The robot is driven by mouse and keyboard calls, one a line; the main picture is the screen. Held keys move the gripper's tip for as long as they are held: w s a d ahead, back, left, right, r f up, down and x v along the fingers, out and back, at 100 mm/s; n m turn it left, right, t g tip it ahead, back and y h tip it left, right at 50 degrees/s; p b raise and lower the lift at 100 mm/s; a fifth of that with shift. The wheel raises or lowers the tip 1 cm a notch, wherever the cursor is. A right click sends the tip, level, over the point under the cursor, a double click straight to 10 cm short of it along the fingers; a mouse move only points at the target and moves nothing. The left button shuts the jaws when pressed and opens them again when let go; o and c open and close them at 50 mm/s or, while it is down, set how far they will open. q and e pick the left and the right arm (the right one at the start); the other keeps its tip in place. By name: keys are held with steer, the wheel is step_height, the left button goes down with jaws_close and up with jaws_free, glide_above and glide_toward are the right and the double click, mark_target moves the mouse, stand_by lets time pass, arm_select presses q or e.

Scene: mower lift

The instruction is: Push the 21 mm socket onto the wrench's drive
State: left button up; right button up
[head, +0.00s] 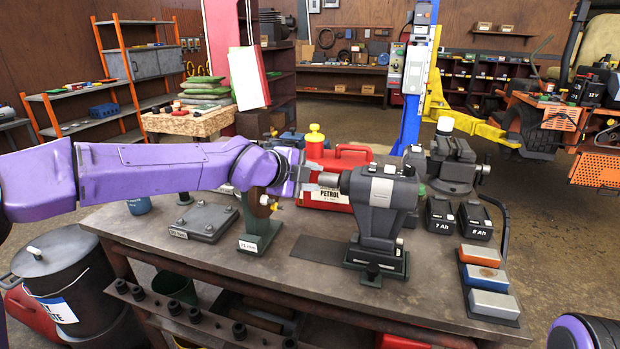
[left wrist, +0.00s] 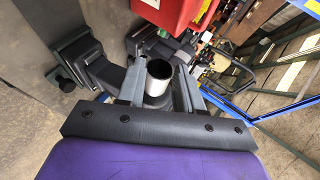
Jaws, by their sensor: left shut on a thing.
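The grey and black wrench (head: 385,190) stands upright in a stand on the workbench (head: 290,275), its drive end pointing left. My left gripper (head: 306,179) is at that end, level with it. In the left wrist view, my left gripper (left wrist: 158,92) is shut on a metal socket (left wrist: 159,70), whose shiny open end shows between the fingers. The head view barely shows the socket, and I cannot tell whether it touches the drive. A green stand (head: 258,225) with a white label, which seems to read 21 mm, is below my gripper. My right gripper is out of view.
A red petrol can (head: 335,165) stands behind the wrench. A vise (head: 455,165), two batteries (head: 457,215) and coloured blocks (head: 482,275) are to the right. A dark plate (head: 204,221) lies left of the green stand. Several black sockets (head: 195,314) sit on a lower rail.

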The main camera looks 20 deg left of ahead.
arm_select(q)
steer(key=shift+d, duration=0.25)
stand_by(0.5)
steer(key=o, duration=1.1)
steer(key=shift+a, duration=0.1)
steer(key=shift+b, duration=0.3)
steer(key=b+v, duration=0.3)
steer(key=v, duration=0.7)
steer(key=shift+s+a+r, duration=0.1)
steer(key=shift+s, duration=0.15)
